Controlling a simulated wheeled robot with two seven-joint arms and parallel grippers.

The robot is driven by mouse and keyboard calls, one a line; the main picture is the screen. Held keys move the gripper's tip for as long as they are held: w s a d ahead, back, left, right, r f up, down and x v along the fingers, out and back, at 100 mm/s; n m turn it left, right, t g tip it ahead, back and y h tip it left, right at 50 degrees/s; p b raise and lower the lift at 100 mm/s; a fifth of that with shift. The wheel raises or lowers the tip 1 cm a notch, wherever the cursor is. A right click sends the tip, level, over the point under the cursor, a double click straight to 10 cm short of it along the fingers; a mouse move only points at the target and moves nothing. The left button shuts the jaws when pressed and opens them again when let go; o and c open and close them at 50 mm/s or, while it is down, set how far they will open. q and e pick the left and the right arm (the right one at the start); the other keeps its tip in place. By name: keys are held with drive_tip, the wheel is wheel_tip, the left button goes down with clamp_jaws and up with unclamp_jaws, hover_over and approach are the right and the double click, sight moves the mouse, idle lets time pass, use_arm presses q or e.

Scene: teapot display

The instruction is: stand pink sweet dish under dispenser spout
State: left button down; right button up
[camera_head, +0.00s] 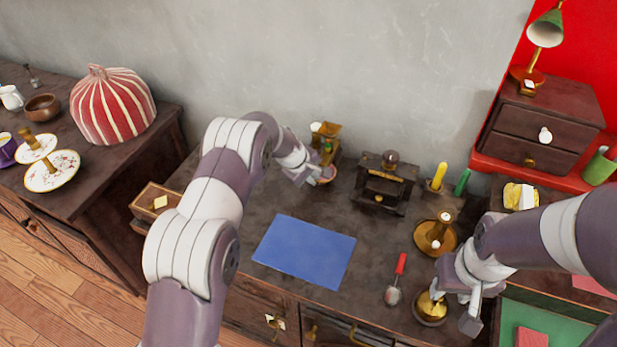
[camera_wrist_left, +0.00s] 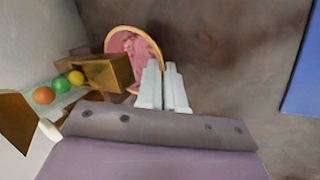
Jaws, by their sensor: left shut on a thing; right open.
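The pink sweet dish (camera_head: 328,174), round with a gold rim, is at the foot of the brass dispenser (camera_head: 327,133), by the wall. In the left wrist view the dish (camera_wrist_left: 127,46) shows its pink inside, and the brass dispenser spout (camera_wrist_left: 113,74) overlaps its left part. The dispenser holds orange, green and yellow balls. My left gripper (camera_head: 308,178) is shut on the dish's near rim; its fingers (camera_wrist_left: 164,68) are close together there. Whether the dish touches the table is unclear. My right gripper (camera_head: 454,308) is open, around or above a brass object (camera_head: 429,309) at the right.
A dark wooden stand (camera_head: 384,184) is right of the dispenser. A blue mat (camera_head: 305,251) lies in front, bare. A red-handled scoop (camera_head: 397,280), brass candle holder (camera_head: 436,238) and yellow candle (camera_head: 439,176) stand or lie further right.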

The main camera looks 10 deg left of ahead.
use_arm(q)
drive_tip(key=shift+w, duration=0.15)
drive_tip(key=shift+f+b, duration=0.3)
idle(0.3)
drive_tip(key=c, duration=1.2)
unclamp_jaws()
drive_tip(key=shift+r, duration=0.1)
